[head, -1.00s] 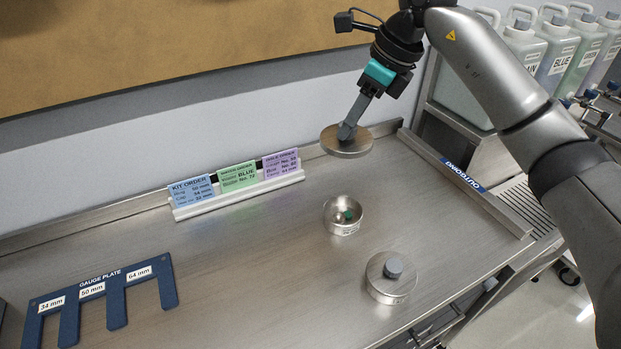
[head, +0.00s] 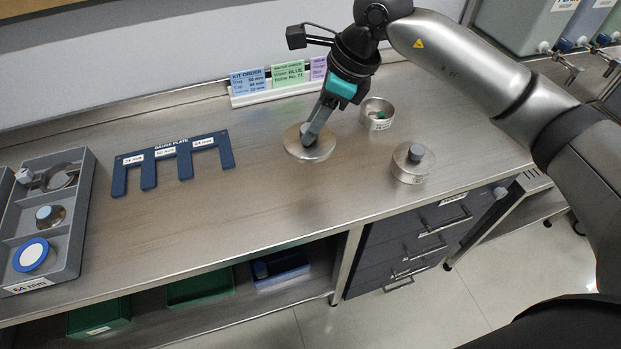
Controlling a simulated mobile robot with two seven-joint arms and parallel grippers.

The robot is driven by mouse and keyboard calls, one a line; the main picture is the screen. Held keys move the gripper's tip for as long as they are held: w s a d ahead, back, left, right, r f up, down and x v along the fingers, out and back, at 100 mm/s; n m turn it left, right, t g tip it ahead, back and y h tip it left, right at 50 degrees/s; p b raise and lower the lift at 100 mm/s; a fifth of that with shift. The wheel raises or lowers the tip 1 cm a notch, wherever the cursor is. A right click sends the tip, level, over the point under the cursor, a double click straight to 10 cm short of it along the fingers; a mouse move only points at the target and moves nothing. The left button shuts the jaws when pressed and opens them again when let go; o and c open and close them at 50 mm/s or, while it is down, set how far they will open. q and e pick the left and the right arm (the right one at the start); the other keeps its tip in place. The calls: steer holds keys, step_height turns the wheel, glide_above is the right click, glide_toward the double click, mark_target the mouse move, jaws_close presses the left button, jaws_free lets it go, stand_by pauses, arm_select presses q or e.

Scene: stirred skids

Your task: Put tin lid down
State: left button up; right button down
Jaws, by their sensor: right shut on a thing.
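The tin lid (head: 313,150) is a round metal disc with a knob on top. My right gripper (head: 309,134) is shut on its knob from above. The lid is at or just above the steel bench top (head: 260,205); I cannot tell whether it touches. An open round tin (head: 377,115) stands behind and to the right of the lid, with a small green thing inside. A second tin (head: 411,165) stands to the right with its lid and grey knob on. My left gripper is not in view.
A blue gauge plate (head: 172,152) lies left of the lid. A grey compartment tray (head: 84,215) with several parts sits at the far left. Order cards in a white holder (head: 250,98) stand at the back. The bench in front of the lid is clear.

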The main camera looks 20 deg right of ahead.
step_height(320, 180, down, 8)
steer(key=shift+f+b, duration=0.2)
steer(key=shift+b, duration=0.15)
steer(key=shift+f, duration=0.65)
step_height(320, 180, down, 4)
steer(key=shift+f+b, duration=0.15)
steer(key=shift+b, duration=0.2)
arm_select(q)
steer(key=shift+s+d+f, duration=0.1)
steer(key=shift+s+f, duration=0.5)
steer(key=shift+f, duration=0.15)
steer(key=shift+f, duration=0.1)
arm_select(e)
steer(key=c, duration=0.5)
jaws_free()
steer(key=shift+f, duration=0.1)
